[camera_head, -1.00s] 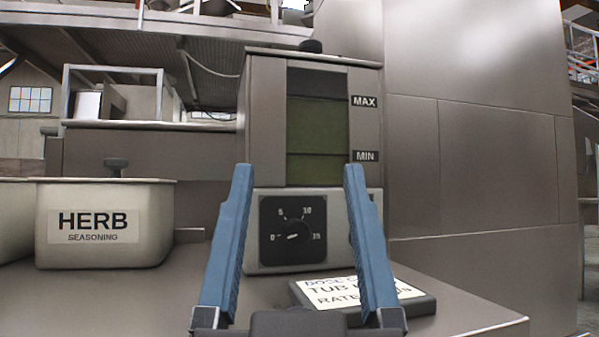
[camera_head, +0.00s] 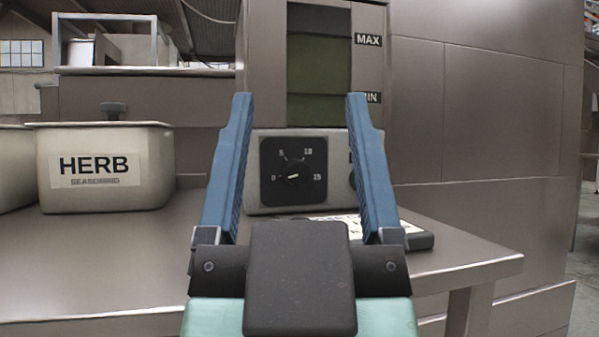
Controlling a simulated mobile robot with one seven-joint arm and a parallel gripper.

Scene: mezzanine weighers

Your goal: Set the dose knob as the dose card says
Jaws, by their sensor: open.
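The dose knob (camera_head: 292,172) sits on a black dial plate on the front of the weigher (camera_head: 257,142). The dial is marked 0, 5, 10 and a last mark that I read as 15 or 25. The knob's pale pointer lies nearly level; I cannot tell which end points. The dose card (camera_head: 420,241) lies on the table below the weigher, mostly hidden behind my gripper, and its text cannot be read. My gripper (camera_head: 300,97) is open and empty, its two blue fingers framing the dial in the picture, apart from the knob.
A metal tub labelled HERB SEASONING (camera_head: 150,180) stands on the steel table (camera_head: 110,250) at the left. The weigher's window (camera_head: 319,65) has MAX and MIN labels. A second dark knob is partly hidden behind the right finger. Table space at the front left is clear.

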